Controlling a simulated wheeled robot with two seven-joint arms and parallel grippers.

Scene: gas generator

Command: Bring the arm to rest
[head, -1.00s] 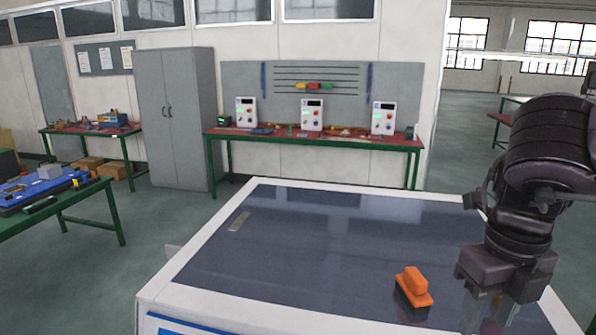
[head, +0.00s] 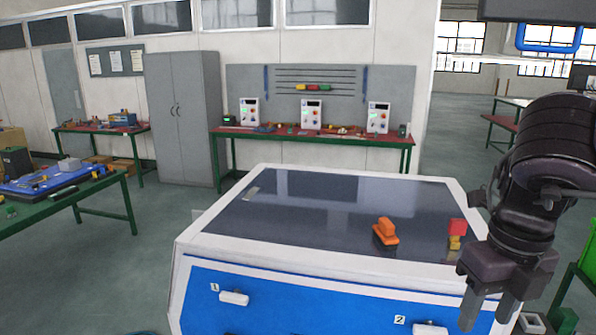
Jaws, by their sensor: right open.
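My right arm comes in from the right edge of the head view. Its gripper (head: 487,316) points down, with its two fingers apart and nothing between them. It appears in front of the right front part of a blue and white cabinet (head: 300,298). An orange block-like piece with a dark base (head: 386,232) stands on the cabinet's dark glossy top. My left gripper is not in view.
The cabinet front has white drawer handles (head: 234,298) and labels 1 and 2. A green-legged workbench (head: 300,138) with white control boxes stands behind. A grey locker (head: 183,115) and another table (head: 95,188) are at left. Green bins (head: 580,285) are at right. Open floor lies between.

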